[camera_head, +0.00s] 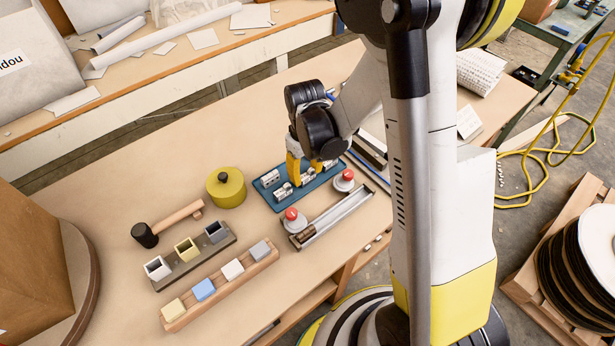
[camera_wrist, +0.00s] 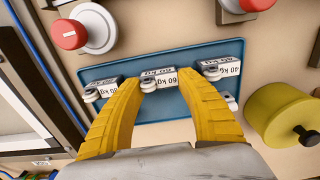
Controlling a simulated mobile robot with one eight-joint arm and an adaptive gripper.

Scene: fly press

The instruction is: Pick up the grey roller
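A blue tray (camera_head: 263,190) lies on the workbench and holds several small silver-grey roller pieces with white weight labels. In the wrist view the tray (camera_wrist: 195,55) shows a middle piece labelled 60 kg (camera_wrist: 158,78), a left piece (camera_wrist: 103,87) and a right piece labelled 40 kg (camera_wrist: 222,69). Another grey piece (camera_wrist: 230,101) is partly hidden behind the right finger. I cannot tell which piece is the grey roller. My gripper (camera_head: 305,168) is low over the tray, pointing down. In the wrist view its yellow fingers (camera_wrist: 158,80) are apart, one either side of the middle piece; contact cannot be told.
A yellow-green round weight (camera_head: 226,187), a black-headed mallet (camera_head: 165,224) and block holders (camera_head: 220,288) stand to the left. Bare benchtop lies behind the mallet.

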